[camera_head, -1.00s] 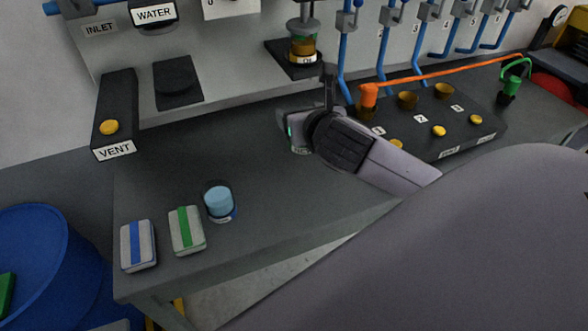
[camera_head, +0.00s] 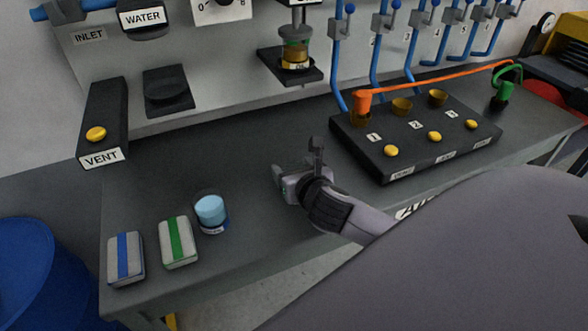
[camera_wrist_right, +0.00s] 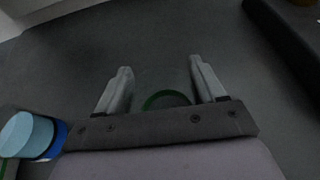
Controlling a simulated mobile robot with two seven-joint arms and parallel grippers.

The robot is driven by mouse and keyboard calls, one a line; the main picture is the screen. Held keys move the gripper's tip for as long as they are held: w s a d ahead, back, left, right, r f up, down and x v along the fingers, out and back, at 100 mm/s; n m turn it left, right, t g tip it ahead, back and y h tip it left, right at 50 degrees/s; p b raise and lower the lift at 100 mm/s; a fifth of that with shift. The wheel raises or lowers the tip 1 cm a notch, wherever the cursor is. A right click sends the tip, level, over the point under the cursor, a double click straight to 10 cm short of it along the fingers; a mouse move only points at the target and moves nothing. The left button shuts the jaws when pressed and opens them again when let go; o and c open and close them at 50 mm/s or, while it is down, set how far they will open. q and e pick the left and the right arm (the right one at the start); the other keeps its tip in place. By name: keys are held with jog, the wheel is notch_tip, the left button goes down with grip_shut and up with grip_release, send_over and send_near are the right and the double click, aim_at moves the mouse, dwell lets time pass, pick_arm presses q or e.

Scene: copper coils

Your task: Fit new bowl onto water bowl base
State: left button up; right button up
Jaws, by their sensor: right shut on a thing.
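My right gripper (camera_head: 297,162) is over the bench, left of the black block. In the right wrist view, its two fingers (camera_wrist_right: 162,75) stand apart on either side of a clear, see-through bowl (camera_wrist_right: 166,98) with a green ring. The bowl's outline is faint there, and in the head view the gripper mostly hides it. The WATER label (camera_head: 142,17) is on a dark head on the wall panel. Below it, a black round piece (camera_head: 168,92) sits on a black plate. I cannot tell which is the bowl base. My left gripper is not in view.
A cup with light blue contents (camera_head: 210,212) stands beside a green-striped pack (camera_head: 178,241) and a blue-striped pack (camera_head: 126,258). The VENT block (camera_head: 103,130) is at left. A black block with several sockets (camera_head: 415,150) lies right. The bench between gripper and panel is clear.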

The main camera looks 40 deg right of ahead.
jog(key=shift+f, duration=0.1)
jog(key=o, duration=1.1)
